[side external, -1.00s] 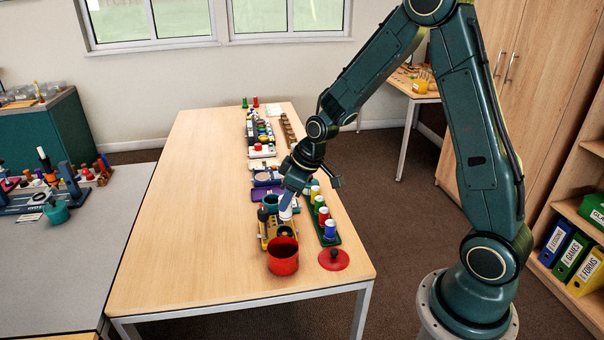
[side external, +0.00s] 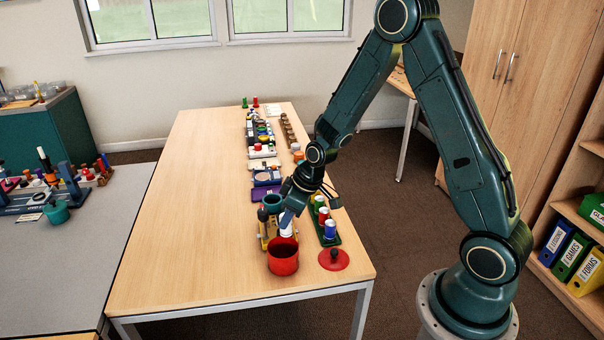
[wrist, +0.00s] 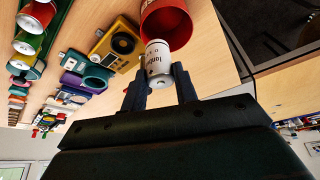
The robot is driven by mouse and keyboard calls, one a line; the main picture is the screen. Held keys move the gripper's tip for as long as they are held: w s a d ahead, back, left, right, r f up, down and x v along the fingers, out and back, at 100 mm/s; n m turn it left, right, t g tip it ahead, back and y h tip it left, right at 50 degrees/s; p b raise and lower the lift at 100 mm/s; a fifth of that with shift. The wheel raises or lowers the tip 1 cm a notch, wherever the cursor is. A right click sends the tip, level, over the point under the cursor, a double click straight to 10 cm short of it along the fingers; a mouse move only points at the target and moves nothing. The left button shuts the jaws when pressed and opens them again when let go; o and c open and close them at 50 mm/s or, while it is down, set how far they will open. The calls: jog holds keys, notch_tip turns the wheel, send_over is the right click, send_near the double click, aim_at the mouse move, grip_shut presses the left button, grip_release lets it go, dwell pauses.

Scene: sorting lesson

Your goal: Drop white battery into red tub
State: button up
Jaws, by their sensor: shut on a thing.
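The red tub (side external: 283,262) stands open near the front edge of the wooden table; it also shows in the wrist view (wrist: 172,20). My gripper (side external: 291,222) is just behind and above the tub's rim in the side view. In the wrist view my gripper (wrist: 160,82) is shut on the white battery (wrist: 157,62), a white cylinder with dark print. The battery shows as a small white patch (side external: 287,231) in the side view. Its far end overlaps the tub's mouth in the wrist view. I cannot tell whether any of it is below the rim.
A red lid (side external: 333,260) with a dark knob lies right of the tub. A green rack (side external: 327,240) with coloured cylinders and a yellow device (wrist: 116,44) stand close by. Several other items line the table behind. The table's left side (side external: 180,220) is clear.

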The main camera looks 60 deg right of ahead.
jog(key=shift+f, duration=0.2)
jog(key=o, duration=1.1)
jog(key=shift+r, duration=0.1)
jog(key=v, duration=1.3)
jog(key=shift+d+r, duration=0.1)
jog(key=shift+r, duration=0.2)
jog(key=shift+s, duration=0.1)
